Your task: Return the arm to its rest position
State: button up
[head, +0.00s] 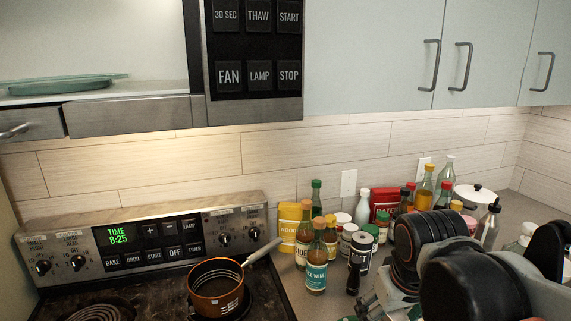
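My arm is in the lower right of the head view, its dark rounded joints and grey links in front of the counter. I cannot make out my gripper or its fingertips in this view. The arm hides part of the counter and some of the bottles behind it. A copper-coloured saucepan (216,291) with a grey handle sits on the stove (150,283), left of the arm and apart from it.
Several bottles and jars, including a green-labelled bottle (316,272), crowd the counter between stove and arm. A white lidded pot (475,196) stands at the back right. A microwave panel (256,65) and cabinets (375,50) hang above. The tiled wall (300,150) is behind.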

jog(key=s+f+m+t+b, duration=0.1)
jog(key=s+m+t, duration=0.1)
jog(key=s, duration=0.4)
jog(key=shift+d+f+t+y, duration=0.2)
jog(key=shift+d+t+y, duration=0.1)
jog(key=shift+t, duration=0.3)
jog(key=shift+s+d, duration=0.1)
